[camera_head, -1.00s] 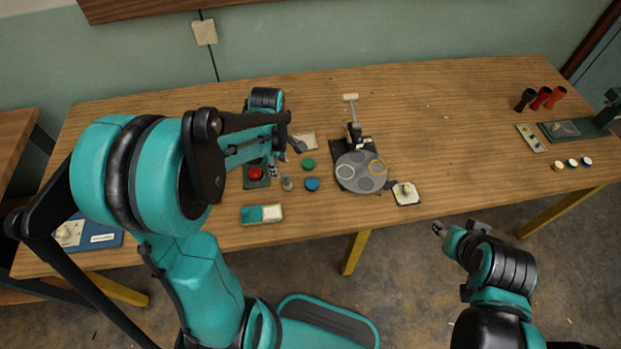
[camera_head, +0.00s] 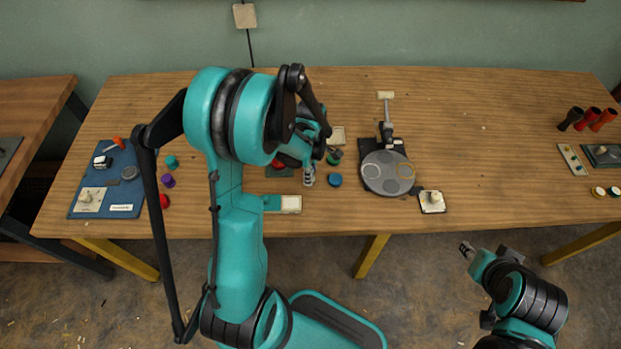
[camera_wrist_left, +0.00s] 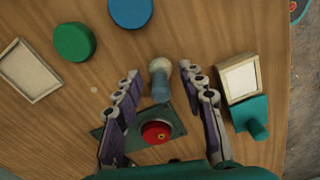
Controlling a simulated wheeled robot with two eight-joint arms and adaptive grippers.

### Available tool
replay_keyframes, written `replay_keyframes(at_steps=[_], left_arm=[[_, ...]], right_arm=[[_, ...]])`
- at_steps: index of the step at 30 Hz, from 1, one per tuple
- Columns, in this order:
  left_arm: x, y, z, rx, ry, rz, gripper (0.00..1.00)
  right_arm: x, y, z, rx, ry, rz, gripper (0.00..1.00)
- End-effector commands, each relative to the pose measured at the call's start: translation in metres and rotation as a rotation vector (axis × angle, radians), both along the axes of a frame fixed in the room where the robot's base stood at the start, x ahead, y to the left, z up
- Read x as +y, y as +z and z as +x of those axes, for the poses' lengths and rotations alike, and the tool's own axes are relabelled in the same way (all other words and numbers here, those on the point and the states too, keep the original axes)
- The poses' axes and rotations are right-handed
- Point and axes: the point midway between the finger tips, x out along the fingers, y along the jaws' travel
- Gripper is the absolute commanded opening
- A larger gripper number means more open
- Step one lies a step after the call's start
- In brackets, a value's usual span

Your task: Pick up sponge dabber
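A small upright object with a pale rounded end and a blue-grey body, which looks like the sponge dabber (camera_wrist_left: 160,85), stands on the wooden table in the left wrist view. My left gripper (camera_wrist_left: 160,71) is open, with one finger on each side of it and a gap to each finger. In the head view my left gripper (camera_head: 316,172) is low over the table, and the dabber cannot be made out behind it. My right gripper (camera_head: 467,249) hangs in front of the table's edge, too small to tell if open.
A red button (camera_wrist_left: 157,133) on a green base lies close to the dabber. Green (camera_wrist_left: 74,42) and blue (camera_wrist_left: 130,12) round lids and a white-and-green box (camera_wrist_left: 240,80) are nearby. A grey round plate (camera_head: 388,173) stands right of the gripper. The table's right-centre is clear.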

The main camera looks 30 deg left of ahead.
Motion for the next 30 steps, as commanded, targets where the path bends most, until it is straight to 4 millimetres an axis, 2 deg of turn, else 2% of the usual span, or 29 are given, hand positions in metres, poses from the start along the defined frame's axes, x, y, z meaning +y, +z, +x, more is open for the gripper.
replay_keyframes(at_steps=[3, 6, 8, 22, 26, 30], left_arm=[[0.0, 0.001, 0.0, 0.0, 0.0, 0.0, 0.4], [0.0, 0.001, 0.0, 0.0, 0.0, 0.0, 0.14], [0.0, 0.001, 0.0, 0.0, 0.0, 0.0, 0.0], [0.0, 0.007, 0.0, 0.0, 0.0, 0.0, 0.0], [0.0, 0.02, 0.0, 0.0, 0.0, 0.0, 0.0], [0.0, 0.046, 0.0, 0.0, 0.0, 0.001, 0.0]], right_arm=[[0.0, 0.001, 0.0, 0.0, 0.0, 0.0, 0.4], [0.0, 0.001, 0.0, 0.0, 0.0, 0.0, 0.4], [0.0, 0.001, 0.0, 0.0, 0.0, 0.0, 0.4], [0.0, 0.004, 0.0, 0.0, 0.0, 0.0, 0.4], [0.0, 0.011, 0.0, 0.0, 0.0, 0.0, 0.4], [0.0, 0.023, 0.0, 0.0, 0.0, 0.0, 0.4]])
